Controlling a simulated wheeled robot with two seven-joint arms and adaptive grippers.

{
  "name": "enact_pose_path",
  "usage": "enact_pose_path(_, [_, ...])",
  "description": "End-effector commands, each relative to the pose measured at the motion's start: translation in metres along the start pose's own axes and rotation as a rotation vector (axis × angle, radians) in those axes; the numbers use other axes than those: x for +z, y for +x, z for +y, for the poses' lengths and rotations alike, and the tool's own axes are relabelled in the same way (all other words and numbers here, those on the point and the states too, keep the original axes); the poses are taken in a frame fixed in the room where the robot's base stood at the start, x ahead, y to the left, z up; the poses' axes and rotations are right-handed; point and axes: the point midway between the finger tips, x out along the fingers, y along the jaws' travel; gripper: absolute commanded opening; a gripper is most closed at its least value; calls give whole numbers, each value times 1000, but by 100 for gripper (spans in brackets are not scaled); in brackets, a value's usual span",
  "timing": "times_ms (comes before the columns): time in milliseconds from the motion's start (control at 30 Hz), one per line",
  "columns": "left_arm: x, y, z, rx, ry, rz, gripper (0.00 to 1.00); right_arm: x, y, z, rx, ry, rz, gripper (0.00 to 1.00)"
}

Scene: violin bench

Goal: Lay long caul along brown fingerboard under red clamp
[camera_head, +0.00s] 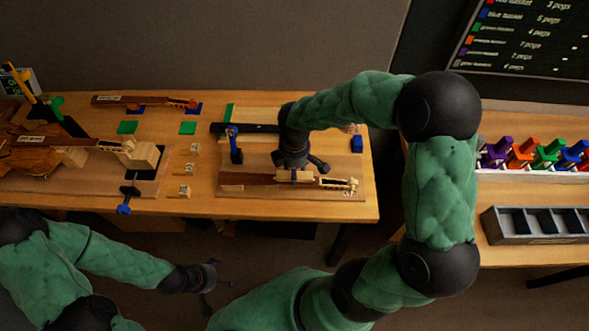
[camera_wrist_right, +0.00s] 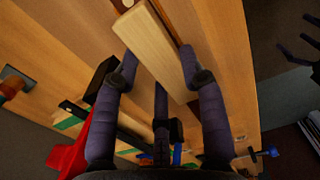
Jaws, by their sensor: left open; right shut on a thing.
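My right gripper (camera_head: 300,165) is shut on a pale wooden caul. The gripper is over the neck with the brown fingerboard (camera_head: 245,179), which lies on a board at the right part of the bench. Whether the caul touches the fingerboard, I cannot tell. A red part, likely the red clamp (camera_wrist_right: 72,150), shows at lower left in the wrist view; I cannot make it out in the head view. My left gripper (camera_head: 205,285) is open and empty, in front of the bench.
A blue clamp (camera_head: 235,147) stands at the left of a black bar behind the neck. A violin body (camera_head: 45,150) lies at the left. Another neck (camera_head: 140,102) lies at the back. A rack of coloured clamps and a grey tray (camera_head: 540,224) are at the right.

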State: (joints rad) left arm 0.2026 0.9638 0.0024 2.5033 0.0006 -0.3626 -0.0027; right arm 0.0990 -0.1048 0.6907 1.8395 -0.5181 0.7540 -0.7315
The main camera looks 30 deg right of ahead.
Motion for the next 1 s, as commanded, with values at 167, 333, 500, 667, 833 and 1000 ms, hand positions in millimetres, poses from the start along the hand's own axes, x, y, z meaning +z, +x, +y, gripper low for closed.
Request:
enact_pose_path(167, [0,0,0,0,0,0,80,0,0,0,0,0,0,69])
enact_pose_path(333, [0,0,0,0,0,0,80,0,0,0,0,0,0,69])
enact_pose_path(500, [0,0,0,0,0,0,80,0,-3,0,1,0,0,69])
enact_pose_path(667, [0,0,0,0,0,0,80,-1,-21,1,4,0,1,69])
enact_pose_path(833, [0,0,0,0,0,0,80,-1,-55,1,6,-1,3,69])
enact_pose_path(1000, [0,0,0,0,0,0,80,-1,-87,1,4,0,2,69])
